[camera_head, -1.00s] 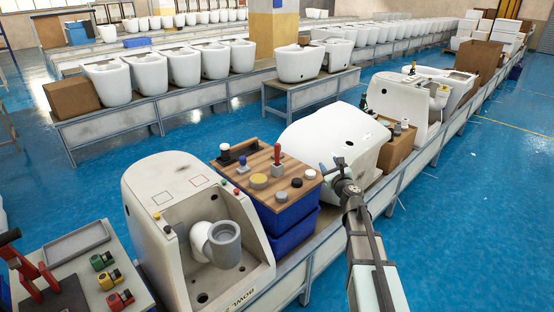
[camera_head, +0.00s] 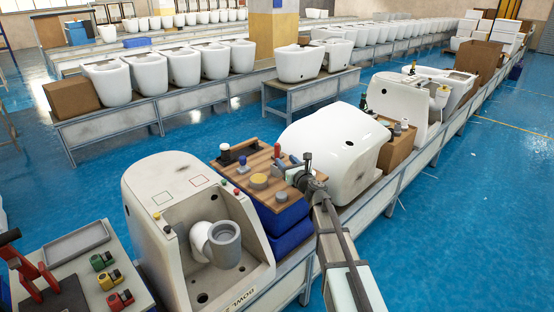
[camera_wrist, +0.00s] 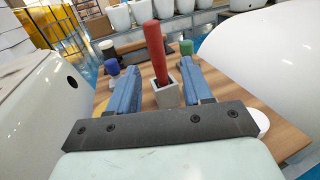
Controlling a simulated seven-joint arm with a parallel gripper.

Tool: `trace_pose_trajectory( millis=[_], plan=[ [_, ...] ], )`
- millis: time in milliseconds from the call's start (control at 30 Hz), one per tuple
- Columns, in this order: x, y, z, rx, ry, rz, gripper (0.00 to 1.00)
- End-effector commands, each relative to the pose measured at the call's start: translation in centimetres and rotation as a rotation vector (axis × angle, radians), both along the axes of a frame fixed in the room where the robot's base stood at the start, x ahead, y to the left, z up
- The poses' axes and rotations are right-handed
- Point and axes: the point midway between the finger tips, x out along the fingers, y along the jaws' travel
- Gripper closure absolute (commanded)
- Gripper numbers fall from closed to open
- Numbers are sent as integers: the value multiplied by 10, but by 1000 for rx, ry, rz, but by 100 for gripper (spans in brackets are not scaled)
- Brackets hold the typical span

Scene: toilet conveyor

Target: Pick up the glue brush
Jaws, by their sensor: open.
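The glue brush, a red-handled tool (camera_head: 276,150), stands upright on the wooden top of the blue bin. In the wrist view the red handle (camera_wrist: 157,45) rises from a small square grey holder (camera_wrist: 168,96); its lower end is hidden inside. My gripper (camera_head: 293,164) is over the right part of the wooden top, close to the handle. In the wrist view my gripper (camera_wrist: 158,68) is open, its blue fingers pointing towards the holder, one on each side of the red handle in the picture. I cannot tell whether the handle is within their reach.
The wooden top (camera_head: 238,172) also carries a blue-knobbed stamp (camera_head: 243,163), a black-topped piece (camera_head: 225,153) and a yellow disc (camera_head: 259,181). White toilet bodies flank the bin (camera_wrist: 35,85) (camera_head: 335,140).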

Motion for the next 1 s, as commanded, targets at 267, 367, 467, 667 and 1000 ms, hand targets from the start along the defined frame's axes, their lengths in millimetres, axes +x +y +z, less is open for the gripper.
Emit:
trace_pose_trajectory(
  millis=[267,367,467,667,1000],
  plan=[
    [22,12,0,0,0,1,50],
    [27,15,1,0,0,1,50],
    [36,21,3,0,0,0,50],
    [60,35,4,-1,0,0,50],
    [64,38,4,-1,2,-1,51]
  ],
)
